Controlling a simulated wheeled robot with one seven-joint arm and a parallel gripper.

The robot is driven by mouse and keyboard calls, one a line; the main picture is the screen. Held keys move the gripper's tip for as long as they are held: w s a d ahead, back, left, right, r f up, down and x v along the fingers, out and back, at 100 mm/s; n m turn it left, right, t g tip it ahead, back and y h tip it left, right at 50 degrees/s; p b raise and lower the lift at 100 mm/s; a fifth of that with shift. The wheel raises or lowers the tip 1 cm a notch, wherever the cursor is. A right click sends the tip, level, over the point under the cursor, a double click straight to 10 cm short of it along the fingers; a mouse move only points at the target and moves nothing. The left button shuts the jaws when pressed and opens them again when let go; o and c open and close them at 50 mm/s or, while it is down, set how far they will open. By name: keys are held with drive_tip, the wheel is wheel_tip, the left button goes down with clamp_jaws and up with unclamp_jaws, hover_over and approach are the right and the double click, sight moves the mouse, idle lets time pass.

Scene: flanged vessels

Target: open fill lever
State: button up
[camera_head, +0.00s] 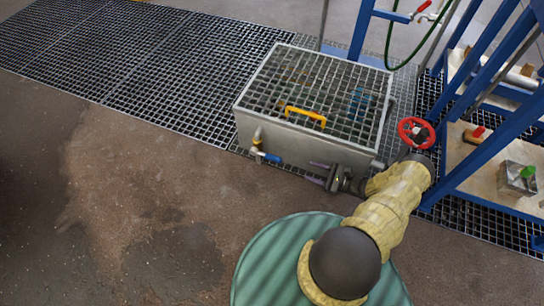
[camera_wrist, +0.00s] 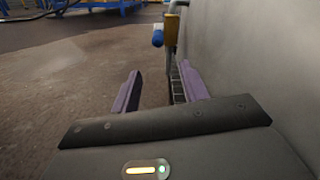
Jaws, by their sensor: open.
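A short lever with a blue grip (camera_head: 267,156) sits on a brass valve (camera_head: 257,137) low on the front left of a grey metal box (camera_head: 300,147). In the wrist view the blue grip (camera_wrist: 158,38) and brass valve (camera_wrist: 171,30) stand beyond my fingertips, near the box wall (camera_wrist: 240,55). My gripper (camera_head: 312,172) is open and empty, in front of the box and to the right of the valve. Its two purple fingers (camera_wrist: 160,70) are apart, with a clear gap to the lever. I cannot tell which lever is the fill lever; a red-handled one (camera_head: 424,7) shows at the top right.
The box has a grated lid with a yellow handle (camera_head: 305,115). A red handwheel (camera_head: 416,132) and blue frame (camera_head: 478,165) stand right, close to my arm. A green ribbed drum top (camera_head: 262,262) lies below my arm. The floor (camera_head: 150,190) to the left is clear.

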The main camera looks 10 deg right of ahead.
sight(273, 158)
drive_tip(key=b+x, duration=0.5)
drive_tip(key=x, duration=1.1)
drive_tip(key=shift+a+f+b, duration=0.1)
drive_tip(key=shift+a+b, duration=0.15)
drive_tip(key=shift+b, duration=0.1)
drive_tip(key=shift+w+a, duration=0.2)
drive_tip(key=shift+a, duration=0.1)
clamp_jaws()
